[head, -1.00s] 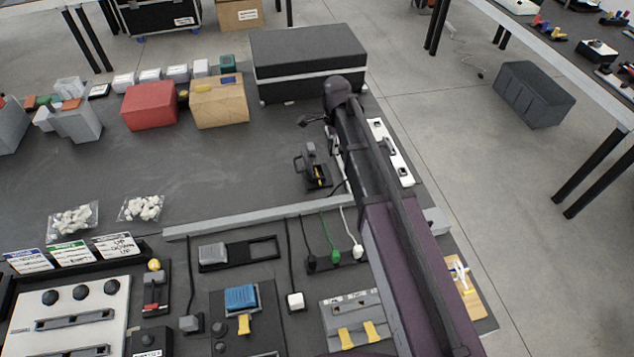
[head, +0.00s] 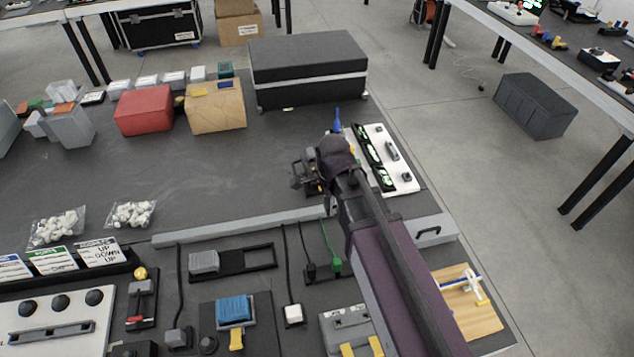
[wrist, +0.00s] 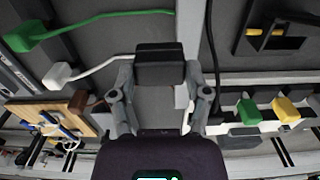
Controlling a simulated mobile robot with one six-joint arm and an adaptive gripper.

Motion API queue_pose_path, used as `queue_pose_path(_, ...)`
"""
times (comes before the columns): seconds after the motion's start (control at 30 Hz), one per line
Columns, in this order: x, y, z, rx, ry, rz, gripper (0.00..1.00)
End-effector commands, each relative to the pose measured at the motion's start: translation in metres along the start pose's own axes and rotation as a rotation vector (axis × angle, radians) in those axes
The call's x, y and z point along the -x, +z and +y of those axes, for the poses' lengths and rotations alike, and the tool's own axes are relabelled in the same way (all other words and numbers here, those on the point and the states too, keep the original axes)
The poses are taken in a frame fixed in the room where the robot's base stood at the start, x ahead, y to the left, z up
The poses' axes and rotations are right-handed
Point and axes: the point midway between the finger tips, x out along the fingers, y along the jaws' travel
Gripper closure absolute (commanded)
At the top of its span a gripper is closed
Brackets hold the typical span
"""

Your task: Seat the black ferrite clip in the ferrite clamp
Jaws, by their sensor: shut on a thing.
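My gripper (wrist: 160,92) is shut on a black block, which I take to be the black ferrite clip (wrist: 160,64), in the wrist view. The clip sits between the two grey fingers, above the dark table. In the head view my gripper (head: 302,172) is on the far side of the grey rail. It covers much of a small black fixture with a yellow part (head: 313,188), possibly the ferrite clamp. A black fixture with yellow (wrist: 275,32) shows at upper right in the wrist view, apart from the clip. I cannot tell the clip's height.
A grey rail (head: 240,226) crosses the table. Black, green (head: 328,240) and white (wrist: 95,70) cables run near it. A white panel with green pieces (head: 388,160) stands right of my gripper. A large black case (head: 308,70) stands behind. The table's left middle is clear.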

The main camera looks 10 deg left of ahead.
Motion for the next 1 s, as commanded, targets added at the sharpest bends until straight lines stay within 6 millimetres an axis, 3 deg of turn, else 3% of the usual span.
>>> queue_pose_path(0.2,0.000,0.000,-0.003,0.000,0.000,0.000,0.88)
queue_pose_path(0.37,-0.002,0.000,-0.016,0.000,0.000,0.000,0.88)
queue_pose_path(1.0,-0.013,0.001,-0.131,0.001,0.000,0.000,0.88)
